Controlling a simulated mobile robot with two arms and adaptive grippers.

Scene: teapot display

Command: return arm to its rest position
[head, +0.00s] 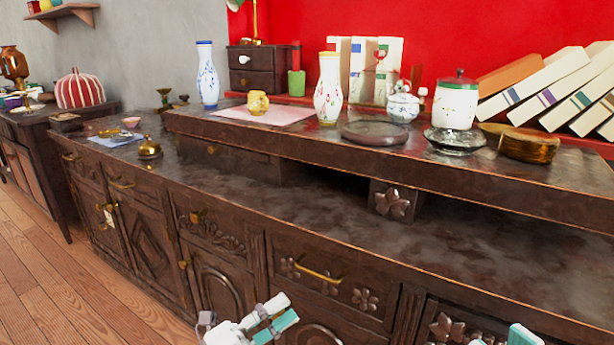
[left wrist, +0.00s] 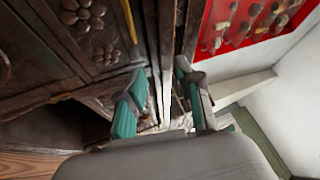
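My left gripper (head: 268,319) is at the bottom of the head view, in front of the lower doors of the dark wooden cabinet (head: 340,215). In the left wrist view my left gripper (left wrist: 165,105) has its two teal-padded fingers apart, with nothing held between them. My right gripper (head: 500,337) shows only in part at the bottom right edge of the head view. Its teal and white tips are apart and I see nothing between them; the rest of it is cut off.
The raised shelf carries a blue-patterned vase (head: 207,75), a yellow cup (head: 258,103), a flowered vase (head: 328,88), a white lidded jar (head: 455,104) and leaning books (head: 550,85). A brass bell (head: 149,147) stands on the lower top. The wooden floor (head: 60,285) at left is clear.

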